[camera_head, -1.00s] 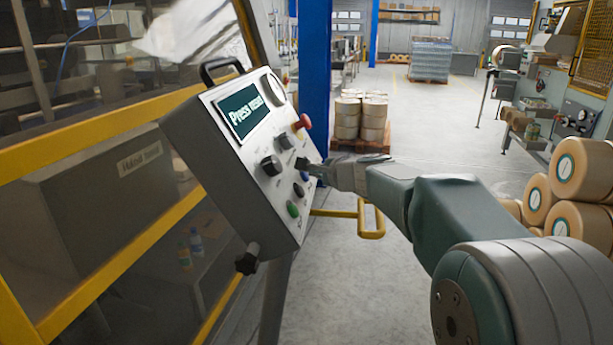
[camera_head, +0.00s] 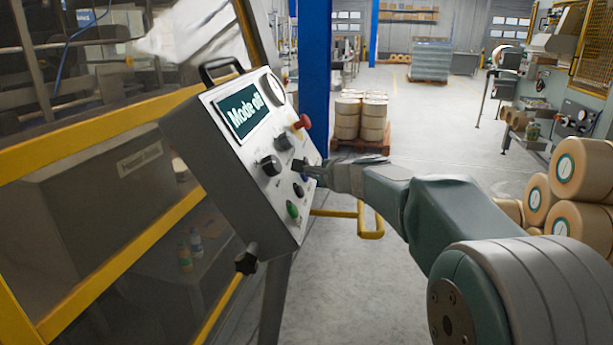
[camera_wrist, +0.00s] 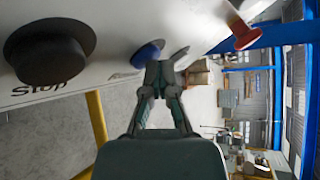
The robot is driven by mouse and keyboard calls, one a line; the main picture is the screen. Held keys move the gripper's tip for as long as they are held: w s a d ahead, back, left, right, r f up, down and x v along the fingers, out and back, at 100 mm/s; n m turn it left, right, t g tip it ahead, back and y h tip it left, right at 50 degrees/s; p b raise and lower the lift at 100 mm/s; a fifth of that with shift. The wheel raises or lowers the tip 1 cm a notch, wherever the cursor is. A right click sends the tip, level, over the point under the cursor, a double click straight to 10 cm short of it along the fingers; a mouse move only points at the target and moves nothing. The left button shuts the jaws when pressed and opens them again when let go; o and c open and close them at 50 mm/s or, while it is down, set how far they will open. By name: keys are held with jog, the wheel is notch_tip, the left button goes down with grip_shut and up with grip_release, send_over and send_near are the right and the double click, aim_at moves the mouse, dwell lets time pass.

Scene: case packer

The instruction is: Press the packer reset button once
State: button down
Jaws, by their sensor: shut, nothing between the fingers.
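The packer's control box (camera_head: 222,165) is tilted, with a screen (camera_head: 242,116) reading "Mode off". Its face carries a red mushroom button (camera_head: 302,122), dark knobs (camera_head: 270,166), a black button (camera_head: 298,190) and a green button (camera_head: 292,210). In the wrist view, a blue button (camera_wrist: 148,53) sits between a black button (camera_wrist: 48,58) marked "Stop" and the red mushroom. No reset label is readable. My gripper (camera_head: 299,168) is shut and empty, its fingertips at the panel face. In the wrist view the fingertips (camera_wrist: 166,66) overlap the blue button's edge; contact cannot be told.
A yellow guard frame (camera_head: 95,130) stands left of the box. A yellow rail (camera_head: 370,222) lies below my arm. Large rolls (camera_head: 580,168) are stacked at right, and a pallet of rolls (camera_head: 360,120) stands behind. The floor between is clear.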

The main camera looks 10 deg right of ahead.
jog(key=shift+d+r, duration=0.1)
jog(key=shift+s+d+r, duration=0.2)
jog(key=shift+d+r, duration=0.1)
jog(key=shift+d, duration=0.25)
jog(key=d+r, duration=0.1)
jog(key=d, duration=0.1)
jog(key=s+d+r, duration=0.1)
jog(key=d, duration=0.1)
jog(key=shift+s+d+r, duration=0.1)
jog(key=shift+r, duration=0.2)
jog(key=shift+s, duration=0.1)
dwell(0.5)
